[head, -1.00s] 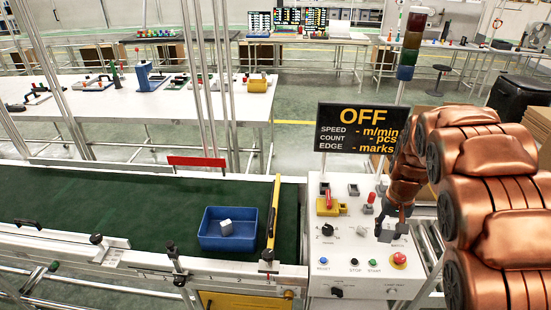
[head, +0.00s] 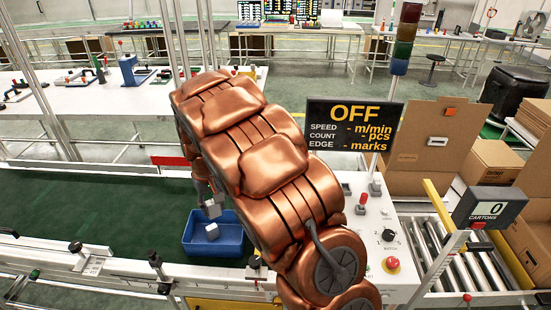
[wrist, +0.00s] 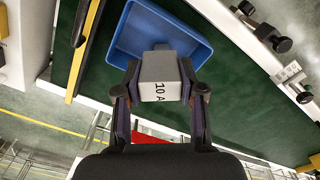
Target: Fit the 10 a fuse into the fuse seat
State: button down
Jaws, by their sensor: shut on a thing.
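The 10 A fuse is a light grey block marked "10 A" in the wrist view (wrist: 160,82). My gripper (wrist: 160,95) is shut on it, one finger on each side. In the head view the gripper (head: 212,207) is over the blue bin (head: 230,246) on the green belt. The bin also shows behind the fuse in the wrist view (wrist: 190,48). I cannot make out the fuse seat; my arm covers the left part of the control panel (head: 400,265).
The green conveyor belt (head: 90,210) is clear left of the bin. A red bracket (head: 172,163) stands at its far edge. The OFF display (head: 352,126) rises behind the panel. Rollers (head: 465,265) and a carton counter (head: 490,207) are at the right.

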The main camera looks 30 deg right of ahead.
jog(key=w+d+f+m+b, duration=0.15)
jog(key=w+d+m, duration=0.35)
jog(key=d, duration=0.5)
jog(key=w+d+f+m+b, duration=0.1)
jog(key=w+d+m+b, duration=0.2)
jog(key=d+m, duration=0.6)
jog(key=s+d+f+m+b, duration=0.1)
jog(key=s+d+m, duration=0.35)
jog(key=d, duration=0.75)
jog(key=s+d+f+m+b, duration=0.1)
jog(key=d+f+m+b, duration=0.1)
jog(key=d+m, duration=0.7)
jog(key=shift+w+d+f+n+b, duration=0.15)
jog(key=shift+d+f+n, duration=0.25)
jog(key=shift+f, duration=0.45)
jog(key=shift+s+d+f+n+b, duration=0.1)
jog(key=shift+d+f+n, duration=0.25)
jog(key=shift+f, duration=0.5)
jog(key=shift+w+d+f+n+b, duration=0.15)
jog(key=shift+d+f+n, duration=0.25)
jog(key=shift+f, duration=0.45)
jog(key=shift+s+r, duration=0.1)
jog(key=shift+a+f+b, duration=0.1)
jog(key=shift+f+b, duration=0.25)
jog(key=shift+b, duration=0.1)
jog(key=shift+f+b, duration=0.65)
jog(key=shift+f, duration=0.55)
